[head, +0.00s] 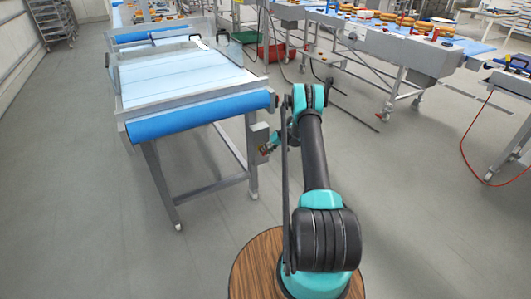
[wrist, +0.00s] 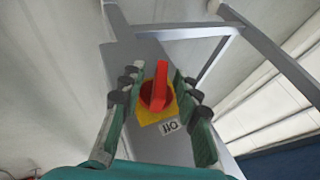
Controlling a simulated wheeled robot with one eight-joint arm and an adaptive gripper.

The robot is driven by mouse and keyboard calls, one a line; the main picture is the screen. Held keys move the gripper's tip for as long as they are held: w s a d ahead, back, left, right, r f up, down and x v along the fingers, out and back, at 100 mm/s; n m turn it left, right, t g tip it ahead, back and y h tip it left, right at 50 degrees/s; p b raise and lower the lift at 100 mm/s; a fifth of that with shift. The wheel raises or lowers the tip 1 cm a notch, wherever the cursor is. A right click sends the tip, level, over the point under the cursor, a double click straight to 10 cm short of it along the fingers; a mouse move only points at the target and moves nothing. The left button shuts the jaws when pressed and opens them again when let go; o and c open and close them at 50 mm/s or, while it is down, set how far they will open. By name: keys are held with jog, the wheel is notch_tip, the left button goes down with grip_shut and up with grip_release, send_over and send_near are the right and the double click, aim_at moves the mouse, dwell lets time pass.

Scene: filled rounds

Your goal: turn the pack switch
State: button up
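The pack switch is a red rotary handle (wrist: 160,84) on a yellow plate (wrist: 146,116), seen in the wrist view. The handle stands nearly upright in the picture, its top leaning slightly right. A small white label (wrist: 169,127) beside it seems to read OFF upside down. My gripper (wrist: 158,87) is open, with its green, dark-tipped fingers on either side of the handle and gaps visible on both sides. In the head view my gripper (head: 268,148) is beside a grey switch box (head: 259,136) on the conveyor's frame; the handle is mostly hidden there.
A conveyor with a blue belt end (head: 200,115) stands left of my arm, its metal leg (head: 160,185) near the box. Another conveyor (head: 425,50) with round food items stands at back right. A red crate (head: 272,52) lies behind. Floor at right is clear.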

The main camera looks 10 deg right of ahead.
jog(key=shift+c, duration=0.5)
grip_shut()
jog(key=shift+a+t+h, duration=0.15)
jog(key=shift+t+h, duration=0.15)
jog(key=shift+h, duration=0.7)
jog(key=shift+n+t+h, duration=0.4)
jog(key=shift+n+h, duration=0.2)
jog(key=shift+h, duration=1.2)
jog(key=shift+o, duration=0.5)
grip_release()
